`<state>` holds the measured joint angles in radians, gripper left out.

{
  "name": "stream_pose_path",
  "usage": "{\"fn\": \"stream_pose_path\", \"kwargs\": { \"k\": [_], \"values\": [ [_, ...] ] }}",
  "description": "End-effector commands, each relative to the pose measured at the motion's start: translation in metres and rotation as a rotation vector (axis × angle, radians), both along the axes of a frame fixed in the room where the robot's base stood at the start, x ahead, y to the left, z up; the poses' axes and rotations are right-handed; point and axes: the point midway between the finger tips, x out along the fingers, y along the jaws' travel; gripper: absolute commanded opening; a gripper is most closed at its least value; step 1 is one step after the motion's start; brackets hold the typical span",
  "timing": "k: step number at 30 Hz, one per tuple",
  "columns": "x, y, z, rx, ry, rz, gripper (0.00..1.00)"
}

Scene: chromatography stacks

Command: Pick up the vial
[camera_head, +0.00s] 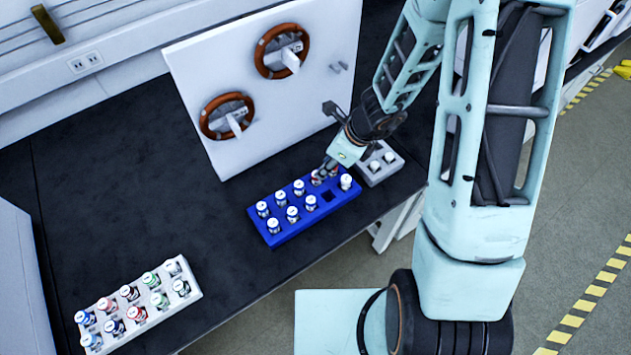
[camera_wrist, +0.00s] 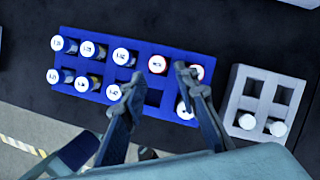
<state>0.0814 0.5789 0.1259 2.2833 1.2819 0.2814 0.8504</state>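A blue rack (camera_head: 285,232) holds several white-capped vials in two rows; it also fills the upper middle of the wrist view (camera_wrist: 140,45). My gripper (camera_head: 325,173) is over the back right part of this rack. In the wrist view my gripper (camera_wrist: 159,76) has its two fingers apart with nothing held between them. A vial with a red-ringed cap (camera_wrist: 157,64) shows between and just beyond the fingertips. A second red-ringed vial (camera_wrist: 198,72) is partly hidden by the right finger. An empty slot (camera_wrist: 153,97) lies between the fingers. Which vial is meant cannot be told.
A small grey rack (camera_head: 374,177) with two vials stands right of the blue rack. A white rack (camera_head: 155,318) with several coloured vials is at the front left. A white panel (camera_head: 240,75) with two brown rings stands behind. The dark bench (camera_head: 110,190) is clear at left.

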Motion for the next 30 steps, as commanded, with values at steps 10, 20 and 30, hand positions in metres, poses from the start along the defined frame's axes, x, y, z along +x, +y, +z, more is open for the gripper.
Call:
{"fn": "stream_pose_path", "kwargs": {
  "k": [10,20,30],
  "values": [
    [0.005,0.016,-0.036,0.002,0.001,0.0,0.28],
    [0.011,0.025,-0.058,-0.002,-0.003,0.0,0.28],
    [0.011,0.026,-0.057,-0.002,-0.003,0.0,0.07]
  ]
}}
